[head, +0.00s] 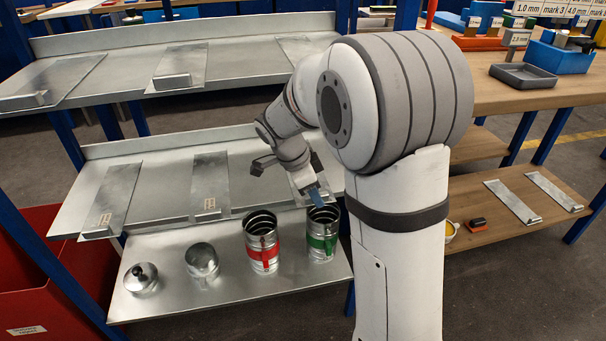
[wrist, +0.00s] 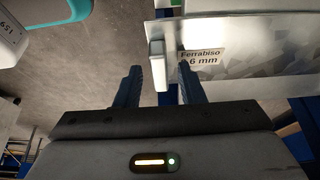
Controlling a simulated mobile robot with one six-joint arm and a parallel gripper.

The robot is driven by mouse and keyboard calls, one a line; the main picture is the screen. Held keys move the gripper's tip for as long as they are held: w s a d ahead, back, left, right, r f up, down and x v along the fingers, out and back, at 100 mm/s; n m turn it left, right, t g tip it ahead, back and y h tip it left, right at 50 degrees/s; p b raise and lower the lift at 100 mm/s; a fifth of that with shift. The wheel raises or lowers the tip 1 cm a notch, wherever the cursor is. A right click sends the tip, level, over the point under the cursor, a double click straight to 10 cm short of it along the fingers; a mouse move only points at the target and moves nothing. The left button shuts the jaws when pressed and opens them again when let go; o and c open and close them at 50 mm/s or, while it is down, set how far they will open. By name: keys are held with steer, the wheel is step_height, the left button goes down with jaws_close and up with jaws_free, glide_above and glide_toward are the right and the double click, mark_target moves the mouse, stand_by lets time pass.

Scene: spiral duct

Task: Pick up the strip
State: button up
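My gripper (head: 318,196) is low over the right end of the middle metal shelf. In the wrist view my gripper (wrist: 160,85) is open, its two dark fingers apart. A grey metal strip (wrist: 245,65) with a label reading "Ferrabiso" and "6 mm", its first figures hidden, lies to the right there. The strip's pale upright end lip shows between the fingers, with no visible contact. The right finger overlaps the label's edge. In the head view this strip (head: 303,178) is partly hidden by my arm. Similar strips lie on the same shelf, at left (head: 118,188) and middle (head: 209,180).
Below, a lower shelf (head: 225,295) holds a red-banded can (head: 262,246), a green-banded can (head: 322,240) and plain metal vessels. An upper shelf (head: 130,82) with more strips is above. A red bin (head: 50,280) stands at left. A wooden bench (head: 490,95) is at right.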

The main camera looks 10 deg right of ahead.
jaws_close()
steer(key=shift+r, duration=0.1)
stand_by(0.4)
